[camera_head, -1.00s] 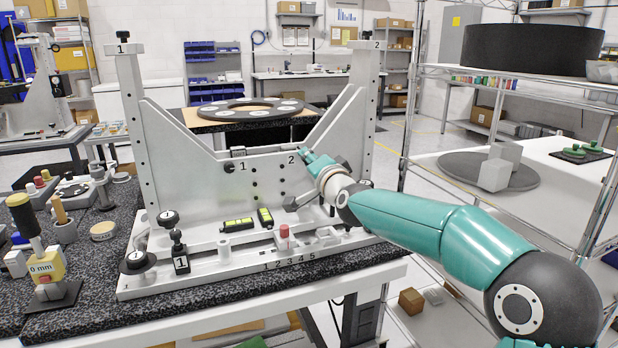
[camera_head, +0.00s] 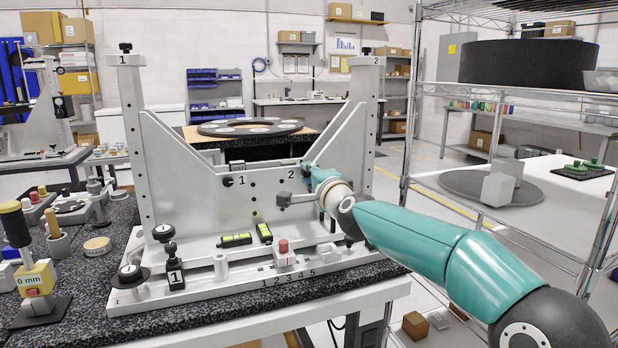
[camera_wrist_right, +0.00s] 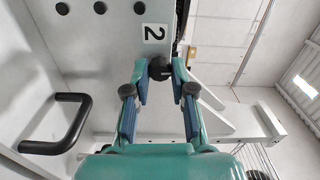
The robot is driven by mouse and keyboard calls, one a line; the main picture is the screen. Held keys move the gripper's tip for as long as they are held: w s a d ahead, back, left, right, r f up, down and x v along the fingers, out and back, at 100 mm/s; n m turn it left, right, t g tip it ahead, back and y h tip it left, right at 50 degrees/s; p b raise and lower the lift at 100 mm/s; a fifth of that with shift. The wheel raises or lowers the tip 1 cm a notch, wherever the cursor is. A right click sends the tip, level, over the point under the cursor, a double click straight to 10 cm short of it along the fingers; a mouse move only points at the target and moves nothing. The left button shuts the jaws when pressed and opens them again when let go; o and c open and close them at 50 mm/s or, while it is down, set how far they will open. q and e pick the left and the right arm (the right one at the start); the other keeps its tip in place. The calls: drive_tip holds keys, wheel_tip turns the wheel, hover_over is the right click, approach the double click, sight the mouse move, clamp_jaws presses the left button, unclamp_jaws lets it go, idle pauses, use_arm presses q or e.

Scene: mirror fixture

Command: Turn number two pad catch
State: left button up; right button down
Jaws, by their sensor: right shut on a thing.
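The number two pad catch is a small dark round knob (camera_wrist_right: 160,68) beside the "2" label in the right wrist view. My right gripper (camera_wrist_right: 161,72) is shut on this knob, with one finger on each side of it. The number one catch (camera_head: 228,181) is a dark knob left of the "1" label and is free. My left gripper is not in view.
A black bar handle (camera_wrist_right: 62,128) stands out from the plate in the right wrist view. Fixture uprights rise at left (camera_head: 137,150) and right (camera_head: 361,130). Levels (camera_head: 236,240) and a red-topped block (camera_head: 284,252) sit on the base. A wire rack (camera_head: 410,130) stands right.

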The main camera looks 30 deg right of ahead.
drive_tip(key=shift+d+f, duration=0.1)
drive_tip(key=shift+f, duration=0.05)
drive_tip(key=c, duration=1)
unclamp_jaws()
drive_tip(key=v, duration=1.2)
